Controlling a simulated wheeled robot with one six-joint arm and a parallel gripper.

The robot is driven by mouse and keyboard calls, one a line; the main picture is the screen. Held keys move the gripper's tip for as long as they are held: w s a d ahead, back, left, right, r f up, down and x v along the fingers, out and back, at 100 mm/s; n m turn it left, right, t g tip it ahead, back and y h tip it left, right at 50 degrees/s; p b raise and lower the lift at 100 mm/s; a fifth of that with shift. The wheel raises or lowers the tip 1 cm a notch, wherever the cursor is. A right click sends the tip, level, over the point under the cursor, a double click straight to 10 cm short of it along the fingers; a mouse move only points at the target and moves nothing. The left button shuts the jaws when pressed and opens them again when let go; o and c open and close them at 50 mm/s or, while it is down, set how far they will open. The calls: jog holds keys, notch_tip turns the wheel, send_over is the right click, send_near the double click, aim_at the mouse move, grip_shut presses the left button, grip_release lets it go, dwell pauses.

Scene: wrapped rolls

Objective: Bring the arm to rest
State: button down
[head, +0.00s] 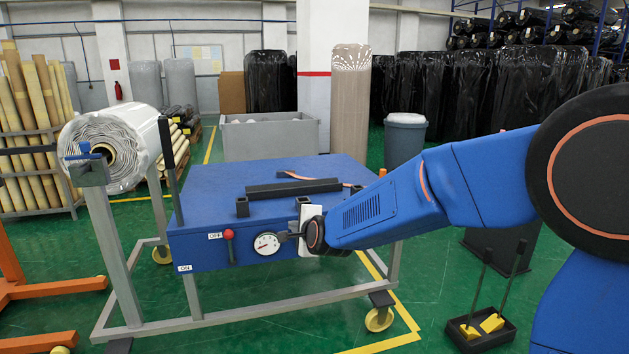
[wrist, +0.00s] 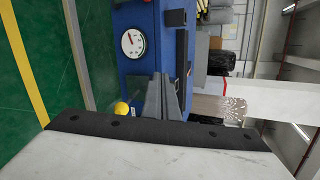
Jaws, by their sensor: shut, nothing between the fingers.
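My blue arm reaches in from the right in the head view, stretched out in front of a blue machine box (head: 200,248). My gripper (head: 285,237) is at the box's front face, just right of the round white gauge (head: 266,243). The wrist view shows my gripper (wrist: 162,78) with its two grey fingers together and nothing between them. The gauge (wrist: 132,41) also shows there, beyond the fingertips and to the left. I cannot tell whether the fingertips touch the box.
A red-knobbed lever (head: 228,236) stands left of the gauge, near the ON and OFF labels. A wrapped roll (head: 128,130) sits at the cart's left end. A black tray (head: 482,338) with yellow pieces is on the floor at lower right. Green floor around the cart's right side is open.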

jog(key=s+d+r+n+g+h, duration=0.15)
jog(key=s+d+n, duration=0.25)
jog(key=s+d, duration=0.55)
jog(key=s+d+f+n+g+h, duration=0.2)
jog(key=s+d+n, duration=0.4)
jog(key=s+d, duration=0.6)
jog(key=s+d+f+n+g+h, duration=0.2)
jog(key=s+d+n, duration=0.4)
jog(key=s+d, duration=0.7)
jog(key=s+f+g, duration=0.1)
jog(key=s+g, duration=0.1)
jog(key=s, duration=0.6)
jog(key=shift+s+d, duration=0.15)
jog(key=shift+s, duration=0.1)
